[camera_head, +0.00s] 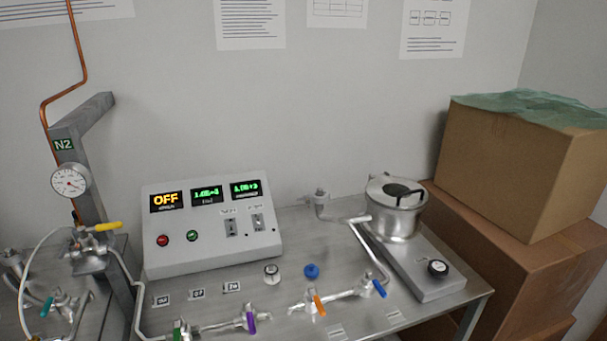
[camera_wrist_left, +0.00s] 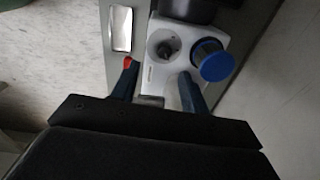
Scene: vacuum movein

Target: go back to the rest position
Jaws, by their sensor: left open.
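My left gripper (camera_wrist_left: 158,82) shows in the left wrist view. Its two dark fingers are apart, and nothing is visibly held between them. Beyond the fingertips is a white block (camera_wrist_left: 163,78) with a round opening. A blue-capped cylinder (camera_wrist_left: 214,66) stands at the block's right side, close to the right finger; I cannot tell if they touch. A small red tip shows at the left finger's end. Neither gripper shows in the head view, and my right gripper is in no view.
The head view shows a steel bench with a control box (camera_head: 212,226) reading OFF, valves with coloured handles, a metal pot (camera_head: 396,208) on a hotplate, and a gauge (camera_head: 70,181). Cardboard boxes (camera_head: 520,165) stand at right. A metal tray (camera_wrist_left: 121,28) lies near the white block.

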